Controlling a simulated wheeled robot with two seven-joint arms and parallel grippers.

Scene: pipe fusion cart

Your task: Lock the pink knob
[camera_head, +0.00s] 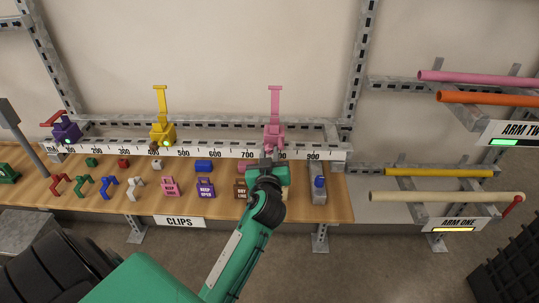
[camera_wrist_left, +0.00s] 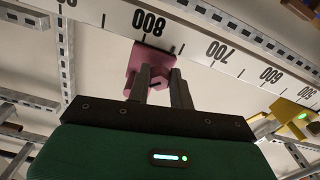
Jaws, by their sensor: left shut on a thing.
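The pink clamp (camera_head: 274,133) sits on the numbered rail between the 600s and 800 marks, with its pink lever (camera_head: 275,98) standing upright. It also shows in the left wrist view (camera_wrist_left: 150,55), under the 800 mark. My left gripper (camera_head: 268,156) reaches up to the front of this clamp. In the wrist view its two fingers (camera_wrist_left: 161,72) are at the pink clamp's front, shut on the pink knob, which the fingers mostly hide. My right gripper does not show.
A yellow clamp (camera_head: 162,131) with a raised lever and a purple clamp (camera_head: 66,131) with a red lever share the rail (camera_head: 110,143). The wooden shelf (camera_head: 60,208) holds several coloured clips and blocks. Pipes (camera_head: 478,78) lie on racks at the right.

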